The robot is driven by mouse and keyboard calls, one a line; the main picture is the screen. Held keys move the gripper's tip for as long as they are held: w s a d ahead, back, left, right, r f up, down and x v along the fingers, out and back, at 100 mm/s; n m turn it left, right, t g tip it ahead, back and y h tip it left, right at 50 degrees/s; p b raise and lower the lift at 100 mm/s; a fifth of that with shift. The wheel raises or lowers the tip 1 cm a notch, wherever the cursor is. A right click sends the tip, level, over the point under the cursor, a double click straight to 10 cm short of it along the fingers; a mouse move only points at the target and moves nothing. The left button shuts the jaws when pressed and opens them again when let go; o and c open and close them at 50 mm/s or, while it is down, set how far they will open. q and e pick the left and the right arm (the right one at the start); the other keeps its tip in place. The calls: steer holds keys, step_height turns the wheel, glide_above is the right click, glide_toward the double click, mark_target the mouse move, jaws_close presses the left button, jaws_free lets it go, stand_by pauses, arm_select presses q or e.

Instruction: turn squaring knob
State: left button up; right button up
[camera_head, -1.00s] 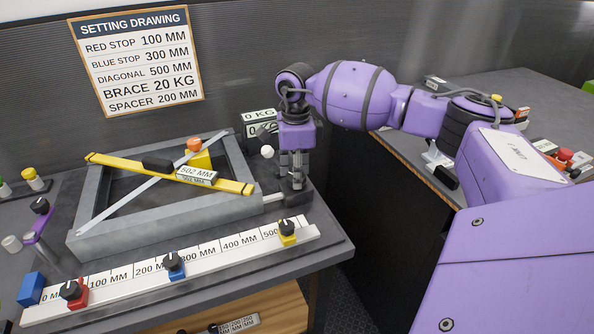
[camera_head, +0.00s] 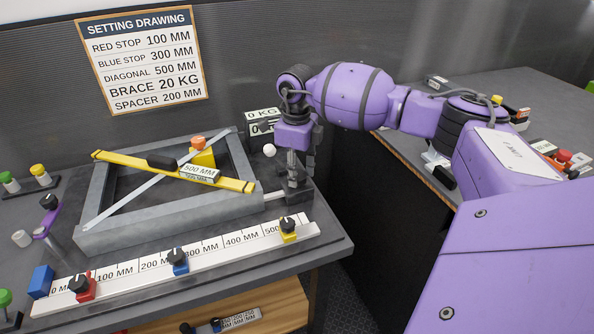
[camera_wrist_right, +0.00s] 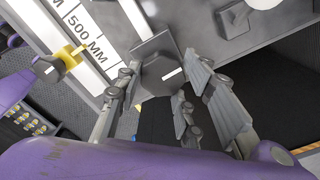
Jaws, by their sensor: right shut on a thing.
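The squaring knob (camera_wrist_right: 157,66) is a dark grey hexagon with a white mark, seen in the right wrist view. My right gripper (camera_head: 297,179) points down at the frame's near right corner in the head view. Its fingers (camera_wrist_right: 160,95) are shut on the knob, one on each side. In the head view the fingers mostly hide the knob. A pale rod (camera_head: 274,196) runs from the knob's mount to the grey frame (camera_head: 165,216). A yellow diagonal gauge (camera_head: 115,159) across the frame shows 500 MM (camera_head: 199,170). My left gripper is not in view.
A white ruler (camera_head: 215,249) with red (camera_head: 86,289), blue (camera_head: 180,262) and yellow (camera_head: 288,231) stops lies in front of the frame. A 0 KG display (camera_head: 262,116) and a white ball-ended lever (camera_head: 269,150) stand close behind the gripper. The setting drawing (camera_head: 143,58) hangs behind.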

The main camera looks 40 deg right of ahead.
steer(key=shift+s+a+f, duration=0.2)
steer(key=shift+f, duration=0.1)
steer(key=o, duration=1.1)
steer(key=shift+r, duration=0.1)
steer(key=shift+c, duration=0.2)
steer(key=shift+r, duration=0.1)
steer(key=shift+w, duration=0.1)
steer(key=shift+d+r, duration=0.1)
steer(key=shift+r, duration=0.15)
step_height(320, 180, up, 12)
steer(key=shift+f, duration=0.25)
steer(key=shift+f, duration=0.1)
